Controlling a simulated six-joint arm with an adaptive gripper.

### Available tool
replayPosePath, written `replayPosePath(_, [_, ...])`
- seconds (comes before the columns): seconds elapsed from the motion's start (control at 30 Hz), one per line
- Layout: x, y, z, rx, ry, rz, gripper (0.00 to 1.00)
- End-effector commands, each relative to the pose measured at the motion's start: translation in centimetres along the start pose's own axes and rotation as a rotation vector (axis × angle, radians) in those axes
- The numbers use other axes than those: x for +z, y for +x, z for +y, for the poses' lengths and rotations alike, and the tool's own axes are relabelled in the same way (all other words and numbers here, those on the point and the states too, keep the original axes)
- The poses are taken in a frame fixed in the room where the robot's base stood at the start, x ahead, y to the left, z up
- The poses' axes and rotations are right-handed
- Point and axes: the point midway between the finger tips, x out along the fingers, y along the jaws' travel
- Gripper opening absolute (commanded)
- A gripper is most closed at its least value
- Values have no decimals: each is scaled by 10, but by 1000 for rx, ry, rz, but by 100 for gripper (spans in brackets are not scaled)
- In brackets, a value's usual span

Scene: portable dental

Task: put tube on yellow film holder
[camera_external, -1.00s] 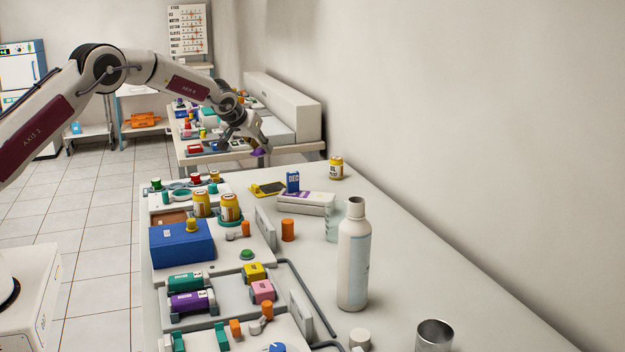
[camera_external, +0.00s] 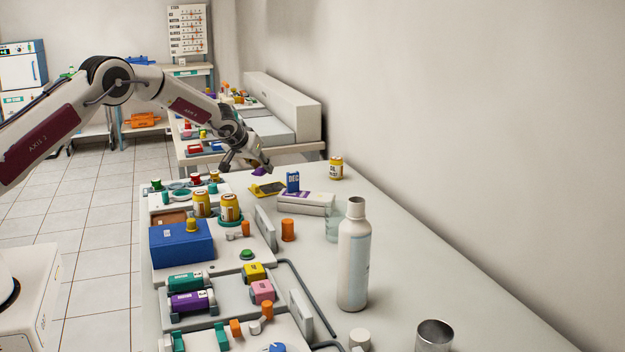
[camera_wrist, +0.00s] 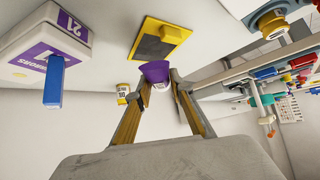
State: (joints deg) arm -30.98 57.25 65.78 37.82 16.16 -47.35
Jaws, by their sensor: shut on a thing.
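My gripper (camera_external: 250,167) is shut on a small purple tube (camera_external: 259,171), held in the air just above and behind the yellow film holder. The tube also shows between the fingertips in the wrist view (camera_wrist: 155,72). The yellow film holder (camera_external: 278,191) lies flat on the counter, a yellow frame with a dark panel. The tube's lower end is partly hidden by the fingers.
A yellow jar (camera_external: 336,168) is farther back. Trays with bottles and a blue box (camera_external: 181,241) fill the left side. A white bottle (camera_external: 354,255) stands on the right.

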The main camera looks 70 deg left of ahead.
Motion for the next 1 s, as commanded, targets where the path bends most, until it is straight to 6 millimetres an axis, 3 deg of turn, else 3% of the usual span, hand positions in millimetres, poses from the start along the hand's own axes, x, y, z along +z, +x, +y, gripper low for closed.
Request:
replayPosePath(0.27, [1,1,0,0,1,0,2])
replayPosePath(0.7, [24,24,0,1,2,0,2])
replayPosePath(1.0, [26,26,0,1,1,0,2])
